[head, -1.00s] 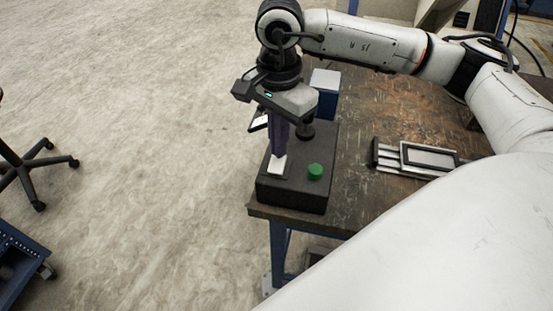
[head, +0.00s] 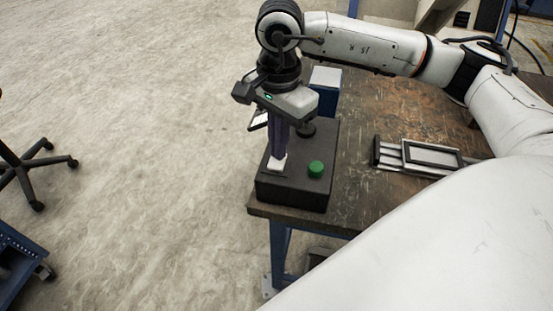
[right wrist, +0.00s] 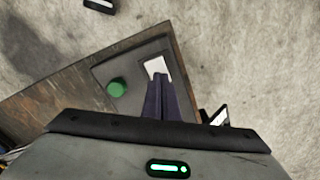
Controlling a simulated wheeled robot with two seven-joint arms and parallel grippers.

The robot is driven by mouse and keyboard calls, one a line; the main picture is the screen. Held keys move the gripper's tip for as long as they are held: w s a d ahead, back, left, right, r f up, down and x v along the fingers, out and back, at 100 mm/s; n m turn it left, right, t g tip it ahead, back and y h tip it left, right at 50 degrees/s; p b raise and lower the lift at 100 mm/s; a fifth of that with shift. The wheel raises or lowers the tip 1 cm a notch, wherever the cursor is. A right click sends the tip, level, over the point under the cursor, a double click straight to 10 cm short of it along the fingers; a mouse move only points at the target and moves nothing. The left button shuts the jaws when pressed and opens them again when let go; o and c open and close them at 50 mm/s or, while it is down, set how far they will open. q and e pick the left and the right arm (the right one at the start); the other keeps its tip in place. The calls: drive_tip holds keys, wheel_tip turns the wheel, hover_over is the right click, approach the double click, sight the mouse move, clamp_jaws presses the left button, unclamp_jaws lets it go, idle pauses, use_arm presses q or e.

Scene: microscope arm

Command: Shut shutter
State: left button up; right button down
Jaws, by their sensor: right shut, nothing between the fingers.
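A black control box (head: 320,192) stands on the table's near left corner. No part clearly recognisable as a shutter shows. My left gripper is not in view.
A sliding frame device (head: 430,156) lies on the worn wooden table (head: 385,110) to the right. A blue box with a pale top (head: 325,78) stands behind the control box. Open floor (head: 130,140) lies left of the table.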

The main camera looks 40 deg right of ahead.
wheel_tip(320, 180, up, 7)
drive_tip(key=p, duration=0.4)
idle(0.6)
drive_tip(key=shift+f, duration=0.15)
